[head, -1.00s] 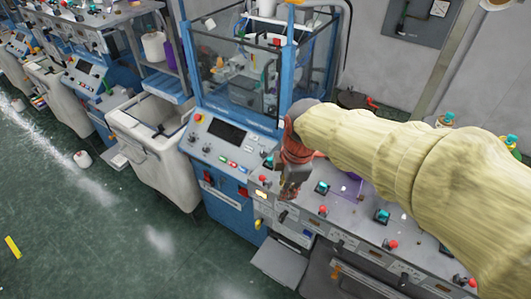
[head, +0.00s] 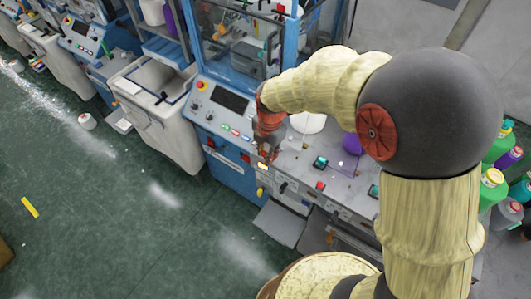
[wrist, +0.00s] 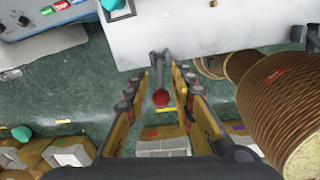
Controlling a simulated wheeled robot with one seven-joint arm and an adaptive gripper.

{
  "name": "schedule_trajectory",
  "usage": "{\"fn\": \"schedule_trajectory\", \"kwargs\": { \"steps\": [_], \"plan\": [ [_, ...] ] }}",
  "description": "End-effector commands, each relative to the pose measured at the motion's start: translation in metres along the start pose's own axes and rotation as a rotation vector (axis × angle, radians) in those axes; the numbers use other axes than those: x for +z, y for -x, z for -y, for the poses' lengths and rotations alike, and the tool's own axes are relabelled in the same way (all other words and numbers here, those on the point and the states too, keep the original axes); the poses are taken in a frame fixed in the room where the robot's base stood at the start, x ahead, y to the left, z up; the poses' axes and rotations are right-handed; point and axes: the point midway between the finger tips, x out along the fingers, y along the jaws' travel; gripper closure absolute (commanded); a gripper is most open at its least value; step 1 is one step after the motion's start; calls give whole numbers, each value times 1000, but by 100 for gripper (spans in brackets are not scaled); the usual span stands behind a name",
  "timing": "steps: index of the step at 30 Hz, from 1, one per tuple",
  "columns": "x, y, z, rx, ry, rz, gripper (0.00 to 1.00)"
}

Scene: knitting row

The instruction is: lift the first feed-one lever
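A lever with a red ball knob (wrist: 160,97) on a bent grey rod sticks out from the edge of a pale grey machine panel (wrist: 215,30) in the wrist view. My gripper (wrist: 160,75) is open, with one finger on each side of the lever and the knob between them. A small gap seems to show beside the knob. In the head view my gripper (head: 268,148) is at the left end of the grey control top (head: 300,172), and the lever there is hidden or too small to make out.
A blue machine with a screen panel (head: 222,110) stands left of my gripper. A teal button (head: 320,161) and a red knob (head: 319,185) lie to the right on the control top. A white bin (head: 150,105) stands farther left. The green floor (head: 110,220) in front is largely clear.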

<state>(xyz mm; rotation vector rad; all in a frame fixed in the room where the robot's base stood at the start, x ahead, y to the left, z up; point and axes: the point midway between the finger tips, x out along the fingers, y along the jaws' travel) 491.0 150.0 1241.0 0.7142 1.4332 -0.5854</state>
Motion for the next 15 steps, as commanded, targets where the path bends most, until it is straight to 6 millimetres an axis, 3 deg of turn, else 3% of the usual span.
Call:
{"fn": "schedule_trajectory", "kwargs": {
  "steps": [12,15],
  "plan": [
    [0,-10,0,0,-1,0,75],
    [0,-10,0,0,-1,0,81]
  ]
}}
